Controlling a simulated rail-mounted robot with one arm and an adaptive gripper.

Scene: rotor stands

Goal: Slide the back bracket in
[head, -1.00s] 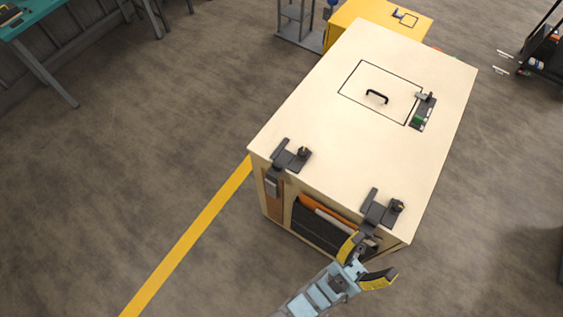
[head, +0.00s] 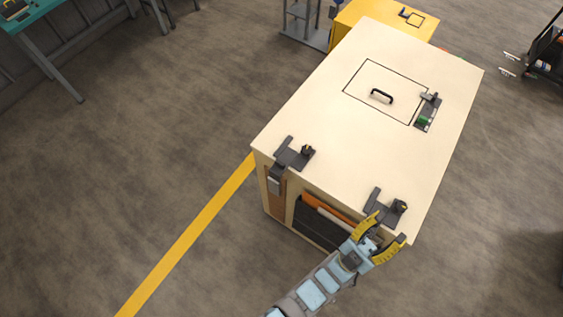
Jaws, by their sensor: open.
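The left bracket (head: 286,160) has a part hanging down over the edge. The right bracket (head: 381,204) lies near the front right corner. I cannot tell which of them is the back bracket. My gripper (head: 384,236) is open, its yellow fingers spread at the bench edge just below the right bracket. It covers that bracket's lower part. I cannot tell whether it touches the bracket.
A black handle (head: 382,95) stands inside a black outlined square on the bench top. A dark fixture with a green part (head: 424,119) lies beside it. An open shelf (head: 322,212) with orange and dark items is under the front edge. A yellow cabinet (head: 370,20) stands behind.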

